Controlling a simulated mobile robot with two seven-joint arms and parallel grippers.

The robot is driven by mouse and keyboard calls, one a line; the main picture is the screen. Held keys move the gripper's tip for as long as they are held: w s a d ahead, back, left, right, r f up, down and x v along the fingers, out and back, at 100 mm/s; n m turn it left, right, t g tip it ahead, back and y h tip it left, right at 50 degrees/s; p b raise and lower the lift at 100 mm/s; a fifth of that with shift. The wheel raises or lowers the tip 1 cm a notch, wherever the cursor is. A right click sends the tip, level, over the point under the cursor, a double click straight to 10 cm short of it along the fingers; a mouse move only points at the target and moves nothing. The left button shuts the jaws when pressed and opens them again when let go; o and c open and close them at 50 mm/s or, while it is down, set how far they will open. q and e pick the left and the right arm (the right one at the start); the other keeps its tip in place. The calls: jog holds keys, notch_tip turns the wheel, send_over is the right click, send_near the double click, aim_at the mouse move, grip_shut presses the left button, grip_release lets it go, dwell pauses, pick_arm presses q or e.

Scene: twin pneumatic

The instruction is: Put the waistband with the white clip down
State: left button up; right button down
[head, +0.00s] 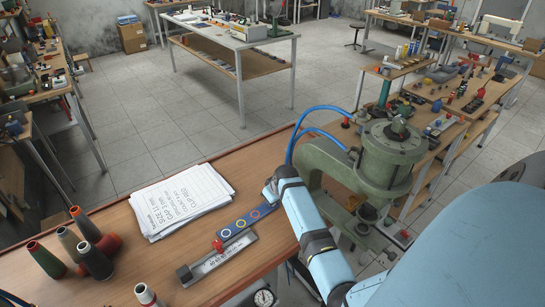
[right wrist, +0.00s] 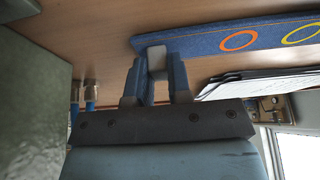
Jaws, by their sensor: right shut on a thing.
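The waistband is a blue denim strip with several coloured rings (head: 240,223), at the front of the wooden bench in the head view. It also shows across the top of the right wrist view (right wrist: 205,40). A white clip (right wrist: 156,58) sits at its end. My right gripper (right wrist: 156,72) is shut on the white clip, one finger on each side. In the head view the right gripper (head: 269,194) is at the strip's right end, mostly hidden by my arm. Whether the strip touches the bench is hard to tell. My left gripper is out of view.
A paper stack (head: 180,203) lies left of the strip. A grey metal gauge with a red knob (head: 217,260) lies just in front. Several thread cones (head: 88,245) stand at the left. A green press (head: 385,150) with blue hoses stands close on the right.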

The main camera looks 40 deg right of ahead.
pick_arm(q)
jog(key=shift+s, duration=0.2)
pick_arm(e)
jog(key=shift+f, duration=0.1)
jog(key=c, duration=1.2)
grip_release()
jog(key=shift+c, duration=0.2)
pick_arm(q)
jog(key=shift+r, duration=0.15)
pick_arm(e)
jog(key=shift+o, duration=0.9)
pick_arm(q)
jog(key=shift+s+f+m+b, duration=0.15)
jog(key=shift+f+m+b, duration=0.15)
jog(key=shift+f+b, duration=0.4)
pick_arm(e)
jog(key=v, duration=1.2)
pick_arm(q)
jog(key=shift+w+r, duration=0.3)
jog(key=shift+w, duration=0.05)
